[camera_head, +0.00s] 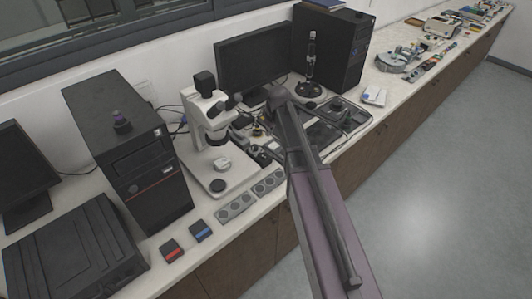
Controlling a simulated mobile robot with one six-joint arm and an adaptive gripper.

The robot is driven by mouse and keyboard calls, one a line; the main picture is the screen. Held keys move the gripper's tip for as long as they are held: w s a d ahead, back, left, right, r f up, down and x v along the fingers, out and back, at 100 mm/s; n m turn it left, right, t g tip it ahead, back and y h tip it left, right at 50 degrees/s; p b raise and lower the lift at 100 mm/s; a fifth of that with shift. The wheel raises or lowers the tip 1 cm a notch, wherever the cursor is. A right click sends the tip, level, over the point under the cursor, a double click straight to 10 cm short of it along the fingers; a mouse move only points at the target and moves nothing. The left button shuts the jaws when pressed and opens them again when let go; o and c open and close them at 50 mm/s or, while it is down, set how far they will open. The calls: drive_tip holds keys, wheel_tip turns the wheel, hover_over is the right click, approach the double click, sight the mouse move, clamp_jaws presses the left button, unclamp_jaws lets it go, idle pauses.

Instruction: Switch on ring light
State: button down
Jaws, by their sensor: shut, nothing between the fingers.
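A white stereo microscope (207,115) with a dark camera on top stands on the bench, left of my arm. A dark round part (217,139) sits under its head and looks like the ring light; I see no glow and cannot make out a switch. A small white piece (221,164) and a black disc (218,185) rest on the microscope's pale base (203,174). My arm reaches up from the bottom edge to the right of the microscope. I cannot make out my gripper or its fingertips among the dark parts there.
Two grey control strips (236,208) with round knobs lie in front of the microscope. A red switch box (171,250) and a blue one (201,231) lie near the bench edge. A black tower (142,175) stands left, a monitor (254,62) behind. The floor (430,210) is clear.

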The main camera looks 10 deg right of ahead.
drive_tip(key=shift+f, duration=0.15)
drive_tip(key=b, duration=1)
hover_over(266, 157)
drive_tip(key=x, duration=0.3)
drive_tip(key=s+x, duration=0.1)
drive_tip(key=x, duration=0.2)
drive_tip(key=s+d+x, duration=0.1)
drive_tip(key=x, duration=0.2)
drive_tip(key=shift+a+f, duration=0.1)
drive_tip(key=shift+f, duration=0.55)
drive_tip(key=shift+s+f+b, duration=0.15)
drive_tip(key=shift+f+b, duration=0.7)
drive_tip(key=shift+b, duration=0.1)
drive_tip(key=shift+s+f+b, duration=0.15)
drive_tip(key=shift+f+b, duration=0.7)
drive_tip(key=shift+b, duration=0.05)
